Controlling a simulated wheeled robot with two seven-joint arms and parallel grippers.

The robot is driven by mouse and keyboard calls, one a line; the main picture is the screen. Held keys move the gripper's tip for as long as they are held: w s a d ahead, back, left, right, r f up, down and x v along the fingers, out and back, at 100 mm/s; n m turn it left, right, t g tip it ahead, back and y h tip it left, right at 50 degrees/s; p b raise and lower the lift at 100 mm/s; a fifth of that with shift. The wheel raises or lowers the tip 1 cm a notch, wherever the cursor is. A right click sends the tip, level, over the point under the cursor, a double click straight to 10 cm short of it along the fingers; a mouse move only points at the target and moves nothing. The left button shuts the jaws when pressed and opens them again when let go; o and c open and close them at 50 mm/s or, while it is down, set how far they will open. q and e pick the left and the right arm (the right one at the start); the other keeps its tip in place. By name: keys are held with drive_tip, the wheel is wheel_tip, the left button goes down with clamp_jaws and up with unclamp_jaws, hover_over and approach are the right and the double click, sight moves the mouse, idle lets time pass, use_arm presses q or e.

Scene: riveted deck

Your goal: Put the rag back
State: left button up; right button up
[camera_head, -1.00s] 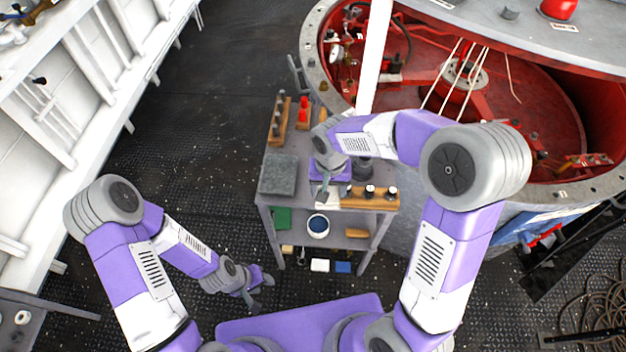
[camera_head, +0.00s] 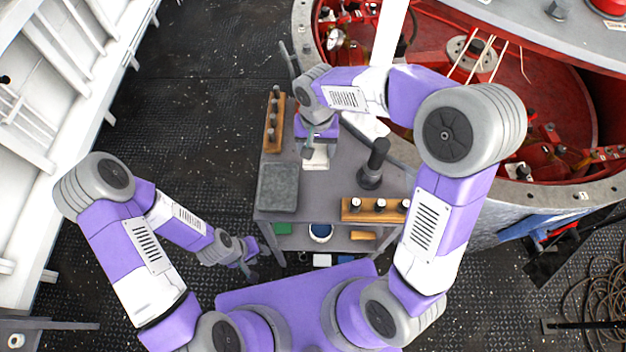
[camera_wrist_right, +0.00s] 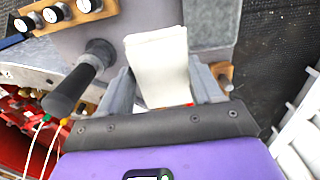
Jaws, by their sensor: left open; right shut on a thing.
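The rag is a white cloth (camera_head: 316,158) above the far part of the grey cart top (camera_head: 318,190). It also shows in the right wrist view as a pale folded cloth (camera_wrist_right: 158,65). My right gripper (camera_head: 318,146) is shut on the rag, which sits between its two grey fingers (camera_wrist_right: 165,92). I cannot tell whether the rag touches the cart top. My left gripper (camera_head: 252,266) is open and empty, low at the cart's near left corner.
A dark upright handle (camera_head: 373,165) stands right of the rag. A wooden block with knobs (camera_head: 376,209) lies at the near right, another (camera_head: 274,122) at the far left. A grey square pad (camera_head: 279,187) lies at the left. A red open drum (camera_head: 545,100) stands behind.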

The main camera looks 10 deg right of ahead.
sight(318, 159)
drive_tip(key=s+f+b, duration=0.2)
drive_tip(key=shift+s, duration=0.3)
drive_tip(key=f+b, duration=0.2)
drive_tip(key=f, duration=0.3)
drive_tip(key=f+b, duration=0.3)
drive_tip(key=f, duration=0.2)
drive_tip(key=w+f+b, duration=0.1)
drive_tip(key=f+b, duration=0.2)
drive_tip(key=f, duration=0.3)
use_arm(q)
wheel_tip(318, 159, down, 10)
drive_tip(key=s, duration=0.1)
drive_tip(key=shift+s+f, duration=0.25)
drive_tip(key=shift+s, duration=0.05)
use_arm(e)
drive_tip(key=shift+s+r, duration=0.1)
use_arm(q)
drive_tip(key=shift+a, duration=0.1)
use_arm(e)
drive_tip(key=shift+f, duration=0.25)
drive_tip(key=o, duration=1)
drive_tip(key=shift+r, duration=0.1)
use_arm(q)
drive_tip(key=shift+f, duration=0.15)
